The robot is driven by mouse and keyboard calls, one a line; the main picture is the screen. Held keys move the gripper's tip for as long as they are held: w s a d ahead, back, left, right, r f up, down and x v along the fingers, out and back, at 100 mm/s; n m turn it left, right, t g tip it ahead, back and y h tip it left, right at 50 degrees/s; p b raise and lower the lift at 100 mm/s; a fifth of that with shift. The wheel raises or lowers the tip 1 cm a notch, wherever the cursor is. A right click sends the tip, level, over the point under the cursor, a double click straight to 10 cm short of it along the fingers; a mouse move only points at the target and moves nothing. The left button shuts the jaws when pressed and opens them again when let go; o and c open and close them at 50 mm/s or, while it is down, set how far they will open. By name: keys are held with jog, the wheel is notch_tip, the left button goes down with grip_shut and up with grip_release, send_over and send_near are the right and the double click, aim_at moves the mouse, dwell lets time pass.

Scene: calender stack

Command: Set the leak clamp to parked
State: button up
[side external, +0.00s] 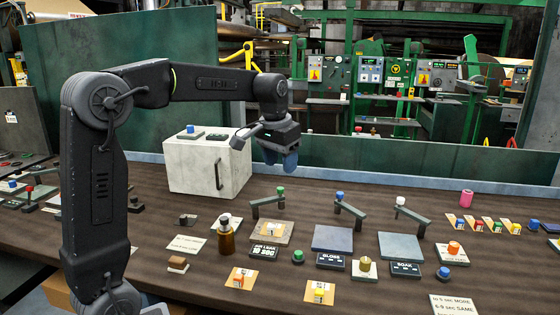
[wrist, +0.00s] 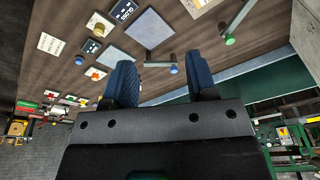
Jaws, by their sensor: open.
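The leak clamp seems to be the grey lever (side external: 267,204) with a green knob (side external: 280,191), behind a tan pad (side external: 286,239) and a black sign (side external: 264,252) that seems to read "leak". Its arm slants to the left from the knob end, above the table. The green knob also shows in the wrist view (wrist: 230,40), right of the fingers. My gripper (side external: 281,158) is open and empty, with blue fingers pointing down. It hangs well above the table, behind and above the green knob, apart from it. The fingers (wrist: 161,80) spread wide in the wrist view.
Similar levers with a blue knob (side external: 339,195) and a white knob (side external: 400,201) stand to the right. A brown bottle (side external: 226,242) stands front left of the tan pad. A white box (side external: 190,165) stands at the back left. A low green wall (side external: 420,168) runs behind the table.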

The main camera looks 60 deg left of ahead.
aim_at(267, 201)
jog(key=shift+s+d+r, duration=0.1)
jog(key=shift+s+d, duration=0.1)
jog(key=shift+d, duration=0.15)
jog(key=shift+w+a+f, duration=0.15)
jog(key=shift+a+f, duration=0.05)
jog(key=shift+f, duration=0.05)
jog(key=shift+c, duration=0.9)
jog(key=w+a+f+y, duration=0.1)
jog(key=w+a+f, duration=0.2)
jog(key=w+f, duration=0.1)
jog(key=w+a+f+t+y, duration=0.1)
jog(key=w+a+f+y, duration=0.1)
jog(key=w+a+f, duration=0.1)
jog(key=w+a+f+t+y, duration=0.1)
jog(key=w+a+f+y, duration=0.1)
jog(key=w+a+f, duration=0.2)
jog(key=shift+w+f, duration=0.3)
jog(key=shift+f, duration=0.35)
grip_shut()
jog(key=w+a+f, duration=0.2)
jog(key=a+f, duration=0.5)
jog(key=a, duration=0.2)
jog(key=shift+w+f, duration=0.3)
